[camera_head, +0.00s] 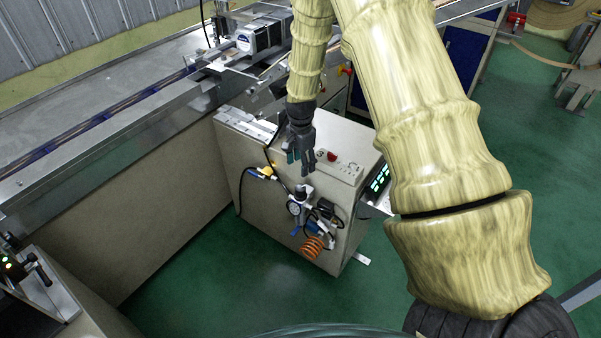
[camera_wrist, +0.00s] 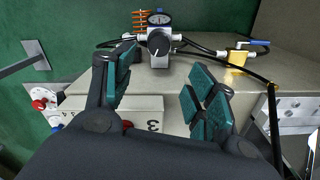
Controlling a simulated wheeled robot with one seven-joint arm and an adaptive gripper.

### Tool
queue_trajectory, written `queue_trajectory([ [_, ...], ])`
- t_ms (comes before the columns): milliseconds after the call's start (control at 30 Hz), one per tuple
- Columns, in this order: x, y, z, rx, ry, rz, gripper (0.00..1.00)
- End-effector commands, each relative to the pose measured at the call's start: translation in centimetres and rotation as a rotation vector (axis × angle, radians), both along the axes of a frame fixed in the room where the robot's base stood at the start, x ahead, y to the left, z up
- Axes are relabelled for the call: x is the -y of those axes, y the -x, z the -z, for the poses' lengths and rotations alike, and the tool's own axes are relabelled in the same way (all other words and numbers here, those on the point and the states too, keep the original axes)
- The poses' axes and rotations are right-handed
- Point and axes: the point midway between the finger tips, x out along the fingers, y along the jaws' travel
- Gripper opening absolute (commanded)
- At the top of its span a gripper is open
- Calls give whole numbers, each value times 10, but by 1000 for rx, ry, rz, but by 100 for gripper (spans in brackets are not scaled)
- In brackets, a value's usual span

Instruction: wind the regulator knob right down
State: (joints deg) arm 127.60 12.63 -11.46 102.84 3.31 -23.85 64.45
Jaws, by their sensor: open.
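The regulator knob (camera_wrist: 159,42) is a dark round cap with a small light mark, near the top middle of the wrist view. Its pressure gauge (camera_wrist: 159,18) shows just beyond it. In the head view the regulator knob (camera_head: 302,190) sits on top of the regulator on the cabinet's front face, with the gauge (camera_head: 294,208) beside it. My gripper (camera_head: 302,161) points down above the regulator, apart from it. In the wrist view my gripper (camera_wrist: 162,82) has its teal-padded fingers spread wide and nothing between them. The knob shows beyond the gap between the fingertips.
The beige cabinet (camera_head: 260,190) carries a red button (camera_head: 332,156) on top. An orange coiled hose (camera_head: 312,248), black hoses and a yellow fitting (camera_head: 265,173) lie around the regulator. A conveyor (camera_head: 110,125) runs at left. Green floor in front is clear.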

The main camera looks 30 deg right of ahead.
Motion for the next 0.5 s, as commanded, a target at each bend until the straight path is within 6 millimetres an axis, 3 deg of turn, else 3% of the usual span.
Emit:
queue_trajectory([
  [200, 0, 8, 19, -24, 15, 316, 56],
  [500, -3, 5, 16, -1, 3, 683, 56],
])
